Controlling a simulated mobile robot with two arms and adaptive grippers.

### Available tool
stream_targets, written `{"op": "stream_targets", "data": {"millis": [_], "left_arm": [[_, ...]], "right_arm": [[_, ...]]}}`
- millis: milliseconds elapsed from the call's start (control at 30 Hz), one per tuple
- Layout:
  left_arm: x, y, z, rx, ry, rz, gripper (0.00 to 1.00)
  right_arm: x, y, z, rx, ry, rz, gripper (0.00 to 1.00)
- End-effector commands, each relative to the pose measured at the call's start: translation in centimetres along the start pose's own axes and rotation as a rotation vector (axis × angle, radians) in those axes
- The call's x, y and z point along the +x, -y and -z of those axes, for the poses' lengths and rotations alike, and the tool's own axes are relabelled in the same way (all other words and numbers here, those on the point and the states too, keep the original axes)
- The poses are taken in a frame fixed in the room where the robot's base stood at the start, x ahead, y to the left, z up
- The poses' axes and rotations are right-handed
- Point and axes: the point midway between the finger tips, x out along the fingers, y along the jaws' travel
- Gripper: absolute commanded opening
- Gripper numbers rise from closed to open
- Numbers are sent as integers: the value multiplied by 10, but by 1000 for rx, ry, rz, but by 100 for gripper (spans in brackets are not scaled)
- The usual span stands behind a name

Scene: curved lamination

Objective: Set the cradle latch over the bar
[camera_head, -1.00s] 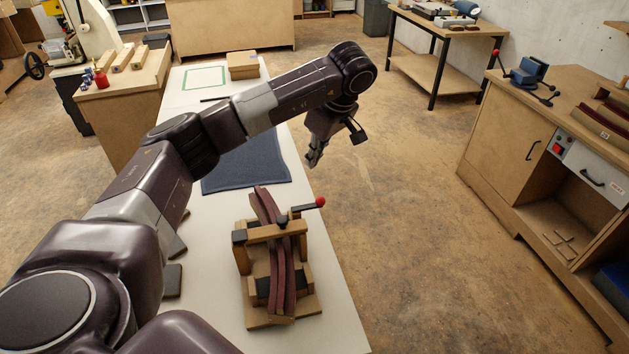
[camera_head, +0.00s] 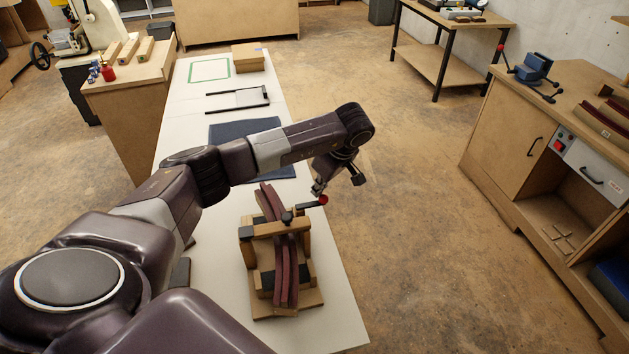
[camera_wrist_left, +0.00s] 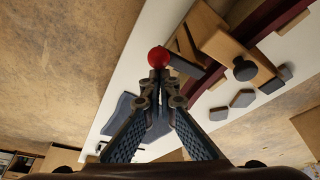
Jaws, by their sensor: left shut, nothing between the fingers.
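The wooden cradle (camera_head: 287,303) stands on the white table and holds curved maroon strips (camera_head: 286,270). A wooden bar (camera_head: 268,229) crosses over the strips, with a dark knob (camera_head: 287,217) on it. The latch is a dark lever (camera_head: 309,205) with a red ball end (camera_head: 323,200), sticking out to the right. My left gripper (camera_head: 317,190) is shut and empty, close by the red ball. In the left wrist view the red ball (camera_wrist_left: 158,57) appears just beyond my shut fingertips (camera_wrist_left: 158,76); I cannot tell whether they touch. My right gripper is not in view.
A dark blue mat (camera_head: 226,132) and a black-edged frame (camera_head: 238,99) lie farther up the white table (camera_head: 334,298). A cardboard-coloured box (camera_head: 248,57) stands at the far end. Open floor lies right of the table, before a wooden cabinet (camera_head: 507,140).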

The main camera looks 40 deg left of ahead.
Motion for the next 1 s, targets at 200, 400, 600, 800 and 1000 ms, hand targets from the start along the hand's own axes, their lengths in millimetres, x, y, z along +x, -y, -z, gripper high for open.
{"op": "stream_targets", "data": {"millis": [200,400,600,800,1000], "left_arm": [[0,0,0,0,0,0,0],[0,0,0,15,-1,-6,0],[0,0,-1,54,-1,-19,0],[0,1,-1,82,-1,-29,0],[0,2,-3,132,-2,-47,0]], "right_arm": [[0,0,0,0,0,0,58],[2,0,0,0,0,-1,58],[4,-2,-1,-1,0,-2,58],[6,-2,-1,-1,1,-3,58],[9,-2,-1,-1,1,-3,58]]}}
